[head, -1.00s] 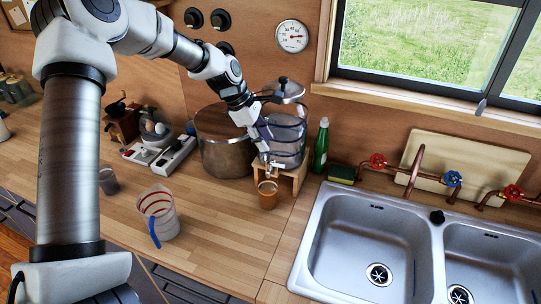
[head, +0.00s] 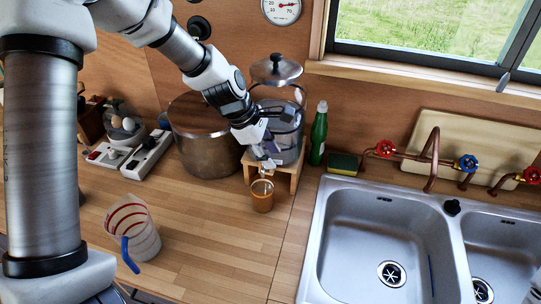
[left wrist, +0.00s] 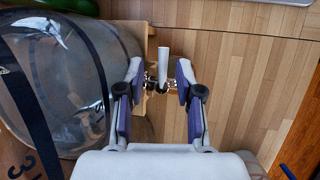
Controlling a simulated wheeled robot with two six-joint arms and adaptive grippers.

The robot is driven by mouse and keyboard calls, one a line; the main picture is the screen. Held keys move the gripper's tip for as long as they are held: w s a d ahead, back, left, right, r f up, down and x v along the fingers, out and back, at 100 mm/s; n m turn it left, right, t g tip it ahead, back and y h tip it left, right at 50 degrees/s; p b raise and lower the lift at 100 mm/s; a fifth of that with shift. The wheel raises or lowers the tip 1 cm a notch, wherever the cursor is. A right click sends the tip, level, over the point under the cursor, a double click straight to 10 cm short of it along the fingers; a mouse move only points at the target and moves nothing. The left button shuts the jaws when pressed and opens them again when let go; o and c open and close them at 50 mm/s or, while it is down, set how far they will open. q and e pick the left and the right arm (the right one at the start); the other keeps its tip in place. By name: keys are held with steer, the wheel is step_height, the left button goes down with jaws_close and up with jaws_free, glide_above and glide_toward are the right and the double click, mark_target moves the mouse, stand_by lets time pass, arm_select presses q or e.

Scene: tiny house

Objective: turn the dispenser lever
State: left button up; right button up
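The dispenser is a clear jar with dark bands (head: 290,138) on a small wooden stand (head: 286,178). In the left wrist view, the jar (left wrist: 62,85) fills the left side. Its lever (left wrist: 163,62) is a pale upright bar on a metal tap, between my left gripper's fingertips. My left gripper (left wrist: 158,78) is open, one finger on each side of the lever, with visible gaps. In the head view, my left gripper (head: 262,150) is in front of the jar at tap height and partly hides the tap. An amber cup (head: 262,197) stands below. My right gripper is not in view.
A large pot (head: 205,135) stands left of the dispenser, and a green bottle (head: 319,135) to its right. A measuring jug (head: 132,232) is on the counter front left. The sink (head: 385,240) is at the right. The counter between jug and cup is clear.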

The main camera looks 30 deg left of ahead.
arm_select(q)
steer(key=shift+w+d+f, duration=0.1)
steer(key=shift+f, duration=0.2)
steer(key=shift+s+d+r, duration=0.15)
steer(key=shift+s+d, duration=0.05)
steer(key=shift+d, duration=0.05)
jaws_close()
steer(key=shift+s+a+m+g+h+p, duration=0.1)
steer(key=shift+s+m+g+h+p, duration=0.15)
steer(key=shift+m+p, duration=0.7)
jaws_free()
steer(key=shift+w, duration=0.15)
